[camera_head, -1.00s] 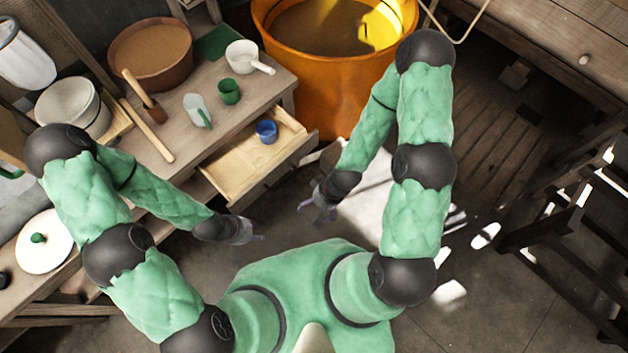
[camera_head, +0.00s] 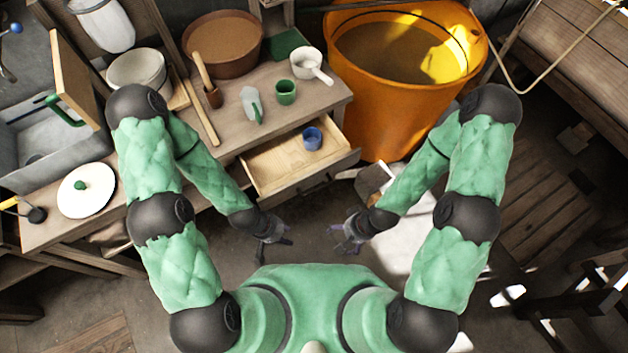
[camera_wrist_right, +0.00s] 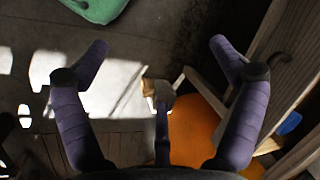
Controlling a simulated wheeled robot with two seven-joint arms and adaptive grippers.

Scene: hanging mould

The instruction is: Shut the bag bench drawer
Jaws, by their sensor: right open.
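The bag bench (camera_head: 235,125) has its drawer (camera_head: 268,172) pulled out, with the drawer front (camera_head: 318,180) standing off the bench. A small blue cup (camera_head: 312,139) stands inside the drawer near its right end. My left gripper (camera_head: 276,246) is open and empty, in front of the drawer's left part and apart from it. My right gripper (camera_head: 342,238) is open and empty, further out in front of the drawer. In the right wrist view, its purple fingers (camera_wrist_right: 160,60) are spread over the floor. The blue cup (camera_wrist_right: 288,122) and wooden boards show at the right there.
An orange tub (camera_head: 400,95) stands right of the bench. A scoop-like object (camera_head: 375,182) lies on the floor near my right gripper. On the bench are a brown bowl (camera_head: 222,45), a green cup (camera_head: 286,92) and a white pan (camera_head: 307,65).

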